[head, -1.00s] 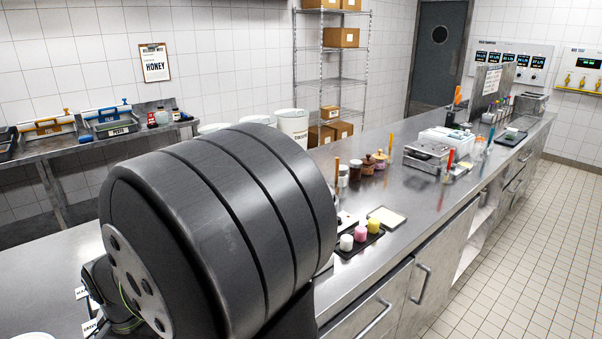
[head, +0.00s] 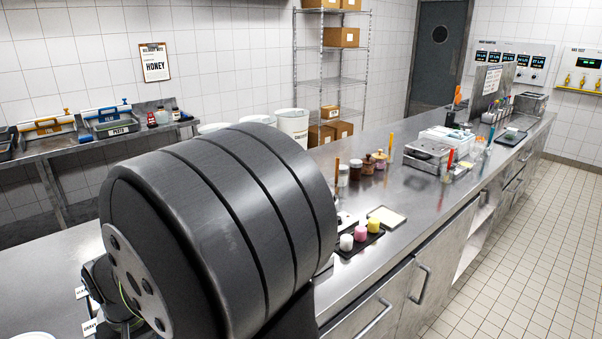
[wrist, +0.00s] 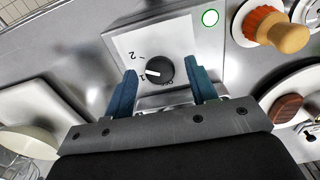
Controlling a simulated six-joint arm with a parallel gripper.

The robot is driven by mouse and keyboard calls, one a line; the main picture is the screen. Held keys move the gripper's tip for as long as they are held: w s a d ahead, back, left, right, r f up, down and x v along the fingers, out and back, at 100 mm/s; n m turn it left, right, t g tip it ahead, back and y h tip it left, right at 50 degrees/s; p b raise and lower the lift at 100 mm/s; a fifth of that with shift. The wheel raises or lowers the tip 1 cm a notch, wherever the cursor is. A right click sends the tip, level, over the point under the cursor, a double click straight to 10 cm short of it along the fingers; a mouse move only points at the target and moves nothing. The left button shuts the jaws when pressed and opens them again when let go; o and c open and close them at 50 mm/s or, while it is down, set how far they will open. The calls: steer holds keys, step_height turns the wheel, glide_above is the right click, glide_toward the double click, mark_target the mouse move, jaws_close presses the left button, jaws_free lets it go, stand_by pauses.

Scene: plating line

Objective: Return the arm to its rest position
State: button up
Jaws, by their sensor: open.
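In the wrist view my gripper (wrist: 163,88) is open, with its two blue fingers apart and nothing held between them. A black dial knob (wrist: 159,71) on a pale panel (wrist: 128,44) shows between and just beyond the fingertips. The knob's white mark points left, near the printed "1". I cannot tell whether a finger touches the knob. In the head view my large dark arm link fills the lower left and hides part of the counter; the gripper itself does not show there.
A green-lit ring (wrist: 210,18) sits right of the knob. An orange-and-tan handled tool (wrist: 274,28) and a brown wooden piece (wrist: 286,107) lie at the right. In the head view the steel counter (head: 335,213) holds a tray of small colored cups (head: 360,236), jars and a scale (head: 425,155).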

steer(key=shift+n, duration=1)
steer(key=o, duration=0.3)
steer(key=shift+r, duration=0.1)
steer(key=o, duration=0.7)
steer(key=shift+t+y, duration=0.5)
steer(key=r, duration=0.1)
steer(key=w+a+r, duration=0.1)
steer(key=r, duration=0.1)
steer(key=a+r, duration=0.1)
steer(key=r, duration=0.1)
steer(key=shift+w, duration=0.3)
steer(key=shift+o, duration=0.3)
step_height(320, 180, up, 12)
steer(key=w+a+m+t+y, duration=0.2)
steer(key=shift+w+a+r, duration=0.15)
steer(key=shift+a+r, duration=0.1)
steer(key=x, duration=0.9)
steer(key=shift+w+a+f, duration=0.2)
steer(key=shift+f, duration=0.05)
steer(key=shift+r, duration=0.15)
